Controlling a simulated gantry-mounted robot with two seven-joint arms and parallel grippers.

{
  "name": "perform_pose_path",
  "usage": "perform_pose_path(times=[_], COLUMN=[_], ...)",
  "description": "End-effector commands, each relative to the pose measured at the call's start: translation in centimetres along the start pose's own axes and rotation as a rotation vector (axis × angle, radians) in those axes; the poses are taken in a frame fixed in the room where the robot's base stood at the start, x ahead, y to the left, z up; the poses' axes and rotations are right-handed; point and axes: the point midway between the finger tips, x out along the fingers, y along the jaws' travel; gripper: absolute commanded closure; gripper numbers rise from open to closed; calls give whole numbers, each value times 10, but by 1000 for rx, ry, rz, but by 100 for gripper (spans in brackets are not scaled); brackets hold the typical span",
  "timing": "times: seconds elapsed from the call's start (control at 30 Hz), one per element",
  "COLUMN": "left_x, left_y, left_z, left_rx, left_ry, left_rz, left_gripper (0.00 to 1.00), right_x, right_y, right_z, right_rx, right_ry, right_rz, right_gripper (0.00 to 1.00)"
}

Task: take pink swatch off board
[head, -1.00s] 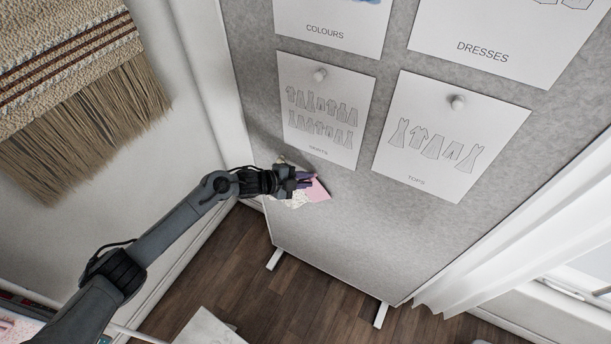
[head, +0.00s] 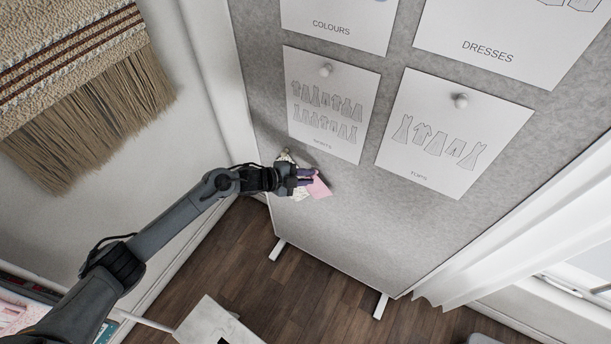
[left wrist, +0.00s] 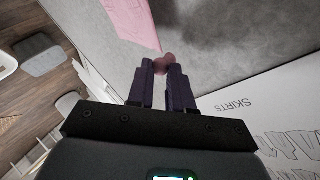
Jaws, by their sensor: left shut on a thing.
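The pink swatch (head: 320,188) is at the lower left part of the grey board (head: 350,230), partly hidden by my gripper in the head view. It shows larger at the top of the left wrist view (left wrist: 122,20). My left gripper (head: 309,178) is at the swatch's upper edge. In the left wrist view its purple fingers (left wrist: 164,72) are shut on a small pinkish round pin (left wrist: 163,62) at the swatch's corner. My right gripper is not in view.
A skirts sheet (head: 330,105) hangs above the gripper, and a tops sheet (head: 450,135) hangs to its right. A fringed wall hanging (head: 80,85) is at the left. A white curtain (head: 520,225) is at the right. The lower board is clear.

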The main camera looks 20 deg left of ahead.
Motion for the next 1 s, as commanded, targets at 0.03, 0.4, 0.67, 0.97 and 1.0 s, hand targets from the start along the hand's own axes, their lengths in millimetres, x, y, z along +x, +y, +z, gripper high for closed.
perform_pose_path(times=[0.03,0.4,0.67,0.97,1.0], left_x=[-1,-25,-43,-64,-67], left_y=[0,17,33,51,54], left_z=[0,-10,-18,-26,-27], left_rx=[0,-1,-1,0,-1], left_ry=[0,-1,0,0,0], left_rz=[0,2,2,2,2], left_gripper=[100,100,100,100,100], right_x=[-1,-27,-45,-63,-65], right_y=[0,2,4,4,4], right_z=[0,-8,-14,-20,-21], right_rx=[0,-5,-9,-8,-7], right_ry=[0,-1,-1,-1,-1], right_rz=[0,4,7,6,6], right_gripper=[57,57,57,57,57])
